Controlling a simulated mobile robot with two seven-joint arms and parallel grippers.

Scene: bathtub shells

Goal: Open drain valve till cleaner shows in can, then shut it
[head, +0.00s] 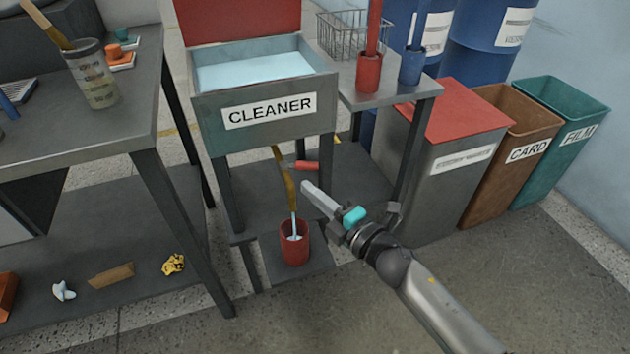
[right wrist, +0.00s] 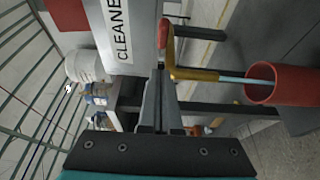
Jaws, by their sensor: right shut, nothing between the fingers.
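The grey tank labelled CLEANER (head: 215,128) holds pale blue liquid. A brass drain pipe (head: 282,172) comes down from it, with a red valve handle (head: 307,165) pointing right. A pale stream (head: 293,224) runs from the pipe into the red can (head: 295,254); something pale shows inside the can's mouth. The right wrist view also shows the stream (right wrist: 246,80), can (right wrist: 290,86) and handle (right wrist: 163,34). My right gripper (head: 306,187) is shut and empty just below the handle; I cannot tell whether it touches. My left gripper is not in view.
A workbench (head: 135,100) with a brush in a jar (head: 92,80) stands left. A side table (head: 400,88) holding red and blue cups is right of the tank. Bins (head: 462,150) stand further right. The floor in front is clear.

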